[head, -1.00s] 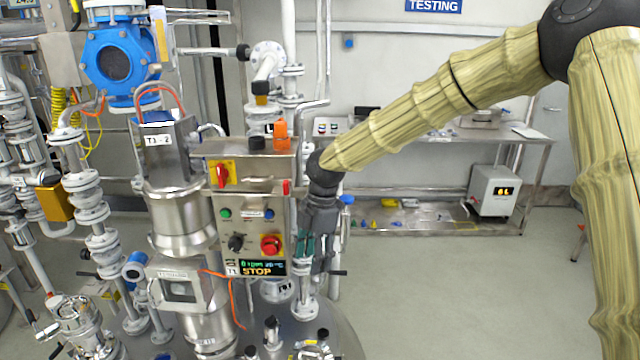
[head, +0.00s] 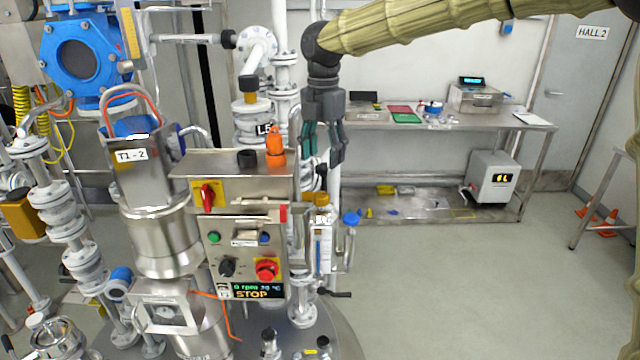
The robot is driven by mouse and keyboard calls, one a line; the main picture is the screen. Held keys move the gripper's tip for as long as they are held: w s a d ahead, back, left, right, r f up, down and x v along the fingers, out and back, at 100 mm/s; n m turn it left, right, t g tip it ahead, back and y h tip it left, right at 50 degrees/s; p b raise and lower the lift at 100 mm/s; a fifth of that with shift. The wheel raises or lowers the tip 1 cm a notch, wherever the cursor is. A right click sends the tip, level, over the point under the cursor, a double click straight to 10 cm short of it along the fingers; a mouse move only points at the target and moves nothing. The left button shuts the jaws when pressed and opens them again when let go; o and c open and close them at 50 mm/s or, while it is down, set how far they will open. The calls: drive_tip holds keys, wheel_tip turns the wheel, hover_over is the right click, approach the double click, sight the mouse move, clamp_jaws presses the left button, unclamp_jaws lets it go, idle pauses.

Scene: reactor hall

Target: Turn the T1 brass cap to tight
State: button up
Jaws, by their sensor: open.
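A small brass-coloured cap (head: 321,198) shows on upright pipework just right of the control panel; I take it for the T1 cap, but no label on it is readable. My gripper (head: 322,158) points down with its fingers apart and empty. In the picture it is above the cap, with a gap between; the depth between them is hard to judge. Whether the cap is tight cannot be told.
The control panel (head: 243,250), reading STOP, stands close left of my gripper, with an orange fitting (head: 275,146) on top. White pipes stand behind. A blue-handled valve (head: 352,217) is right of the cap.

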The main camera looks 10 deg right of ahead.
sight(322, 194)
wheel_tip(322, 194, down, 10)
drive_tip(key=p, duration=0.4)
drive_tip(key=shift+a+f, duration=0.1)
drive_tip(key=shift+f, duration=0.15)
drive_tip(key=shift+s, duration=0.1)
drive_tip(key=c, duration=1)
